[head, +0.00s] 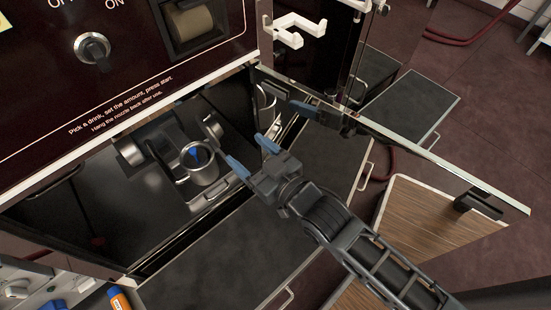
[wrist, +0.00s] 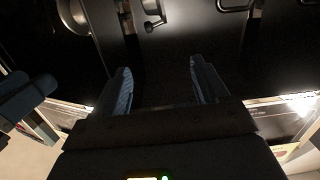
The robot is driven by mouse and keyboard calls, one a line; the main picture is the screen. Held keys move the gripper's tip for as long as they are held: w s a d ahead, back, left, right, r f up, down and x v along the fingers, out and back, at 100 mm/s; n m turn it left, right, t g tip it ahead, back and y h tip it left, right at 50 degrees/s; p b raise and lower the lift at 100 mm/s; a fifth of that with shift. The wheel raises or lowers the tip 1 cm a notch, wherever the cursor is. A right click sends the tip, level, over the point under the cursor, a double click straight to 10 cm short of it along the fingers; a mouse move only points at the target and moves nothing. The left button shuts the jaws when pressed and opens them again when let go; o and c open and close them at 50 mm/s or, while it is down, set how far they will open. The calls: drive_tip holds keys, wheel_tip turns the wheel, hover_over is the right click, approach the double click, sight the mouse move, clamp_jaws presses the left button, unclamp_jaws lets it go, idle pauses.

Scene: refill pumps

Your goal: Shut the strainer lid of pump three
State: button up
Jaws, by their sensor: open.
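A metal strainer cup (head: 203,175) sits inside the open pump cabinet in the head view, with something blue showing in its round mouth. A dark rounded piece (head: 212,129) stands at its upper right; I cannot tell whether it is the strainer lid. My gripper (head: 251,154) is at the cabinet opening, just right of the cup. Its two blue fingers are apart with nothing between them, and the nearer one is close to the cup; contact cannot be told. In the wrist view the gripper (wrist: 160,88) faces a dark surface with a small grey lever (wrist: 153,18) beyond.
The cabinet's dark door (head: 400,155) stands open to the right, close to my arm, its long edge reaching far out. The front panel with a knob (head: 92,47) overhangs the opening. An orange tube (head: 119,300) lies at the lower left. A white hook (head: 297,28) juts out above.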

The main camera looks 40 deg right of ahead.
drive_tip(key=s+r+p, duration=0.3)
drive_tip(key=s, duration=0.4)
drive_tip(key=shift+s, duration=0.35)
drive_tip(key=shift+a, duration=0.1)
drive_tip(key=b, duration=0.5)
approach(213, 126)
drive_tip(key=shift+t, duration=0.4)
drive_tip(key=shift+w+d+r+b, duration=0.25)
drive_tip(key=shift+w+b, duration=0.45)
drive_tip(key=shift+w, duration=1.6)
drive_tip(key=shift+w+d+r+b, duration=0.1)
drive_tip(key=shift+w+r+b, duration=0.45)
drive_tip(key=shift+w, duration=1.75)
drive_tip(key=shift+w+d+r+b, duration=0.1)
drive_tip(key=shift+w+b, duration=0.75)
drive_tip(key=shift+w, duration=1.45)
drive_tip(key=shift+c, duration=0.4)
clamp_jaws()
